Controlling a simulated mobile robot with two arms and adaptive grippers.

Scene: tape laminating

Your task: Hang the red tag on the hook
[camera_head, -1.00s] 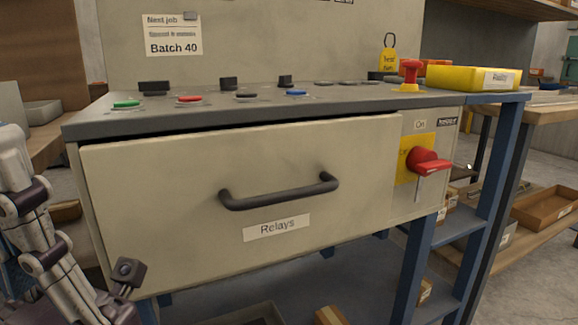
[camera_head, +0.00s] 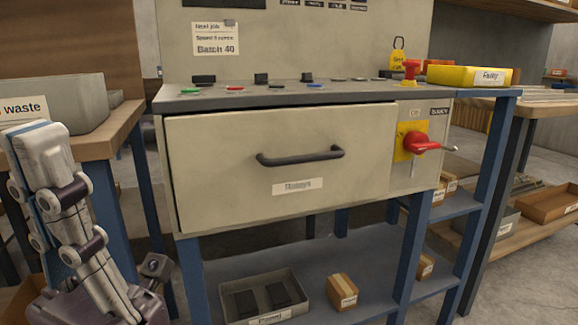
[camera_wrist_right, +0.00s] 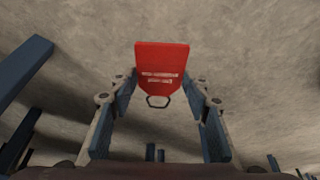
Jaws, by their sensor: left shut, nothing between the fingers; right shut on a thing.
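The red tag (camera_wrist_right: 162,65) is in the right wrist view, with two pale text lines and a thin ring at its lower end. My right gripper does not show in the head view. A small grey metal tip (camera_head: 450,148) shows just right of the red rotary switch (camera_head: 415,140); I cannot tell whether it is the hook. My left gripper (camera_head: 38,140) is shut and empty at the lower left, pointing up, left of the cabinet.
A drawer (camera_head: 220,165) with a dark handle fills the cabinet front. A yellow bin (camera_head: 468,76), a red-topped button (camera_head: 410,72) and a yellow tag (camera_head: 397,62) are on top. A waste bin (camera_head: 60,95) is at left. A grey tray (camera_head: 240,290) and small boxes sit on the lower shelf.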

